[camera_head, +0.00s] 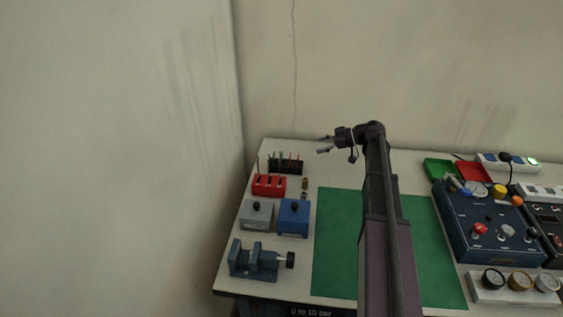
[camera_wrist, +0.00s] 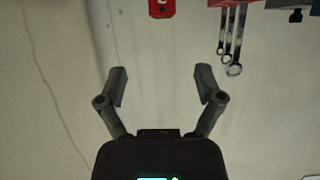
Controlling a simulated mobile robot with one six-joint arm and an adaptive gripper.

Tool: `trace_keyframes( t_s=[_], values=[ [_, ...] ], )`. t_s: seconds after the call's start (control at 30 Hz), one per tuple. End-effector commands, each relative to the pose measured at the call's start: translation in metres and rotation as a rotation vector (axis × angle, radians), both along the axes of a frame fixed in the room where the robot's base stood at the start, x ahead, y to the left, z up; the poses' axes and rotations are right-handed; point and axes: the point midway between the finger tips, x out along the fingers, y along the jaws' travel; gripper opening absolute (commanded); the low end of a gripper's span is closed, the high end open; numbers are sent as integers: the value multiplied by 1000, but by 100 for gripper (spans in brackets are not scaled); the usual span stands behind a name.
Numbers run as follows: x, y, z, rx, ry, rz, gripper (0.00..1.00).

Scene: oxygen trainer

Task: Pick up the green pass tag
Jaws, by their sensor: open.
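My gripper (camera_head: 325,145) is stretched out over the back left of the bench, pointing left, and looks empty. In the wrist view my gripper (camera_wrist: 163,84) has its two fingers spread wide with only a pale surface between them. I cannot make out a green pass tag for sure in either view. A black rack (camera_head: 285,168) at the back left holds several thin upright pieces, some greenish, too small to identify. A green tray (camera_head: 438,169) lies at the back right; its contents are unclear.
A green mat (camera_head: 336,240) lies mid-bench, partly behind my arm. A red block (camera_head: 268,186), grey box (camera_head: 257,214), blue box (camera_head: 293,217) and vise (camera_head: 254,261) stand left. A red tray (camera_head: 473,172) and blue panel (camera_head: 490,225) stand right. Spanners (camera_wrist: 232,45) show in the wrist view.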

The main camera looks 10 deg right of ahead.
Motion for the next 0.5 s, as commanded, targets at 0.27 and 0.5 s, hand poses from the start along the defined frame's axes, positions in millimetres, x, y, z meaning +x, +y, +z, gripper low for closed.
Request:
trace_keyframes(
  t_s=[0.27,0.5],
  values=[
    [6,24,-10,0,0,9,86],
    [16,56,-25,0,0,9,86]
  ],
)
